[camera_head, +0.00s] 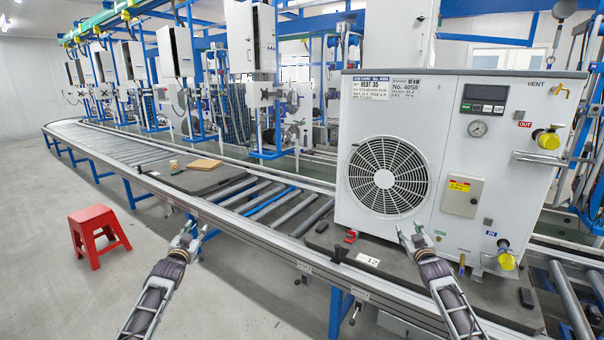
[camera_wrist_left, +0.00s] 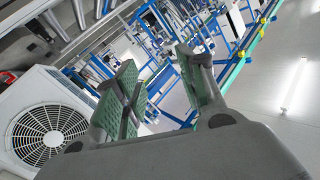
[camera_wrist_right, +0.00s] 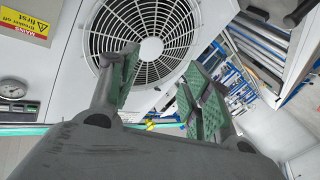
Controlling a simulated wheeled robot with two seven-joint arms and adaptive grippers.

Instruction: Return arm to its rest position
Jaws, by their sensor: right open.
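My left gripper (camera_head: 186,232) is at the lower left of the head view, in front of the conveyor's near edge. In the left wrist view its green-padded fingers (camera_wrist_left: 160,92) stand apart with nothing between them. My right gripper (camera_head: 412,230) is raised just in front of the lower part of the white heat pump unit (camera_head: 450,120). In the right wrist view its fingers (camera_wrist_right: 157,90) are apart and empty, with the fan grille behind them. I cannot tell whether the right fingertips touch the unit.
The unit stands on a dark pallet (camera_head: 470,300) on the roller conveyor (camera_head: 295,215). Yellow caps (camera_head: 548,140) stick out at its right. A red stool (camera_head: 97,230) stands on the floor at left. A flat brown piece (camera_head: 204,164) lies on another pallet.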

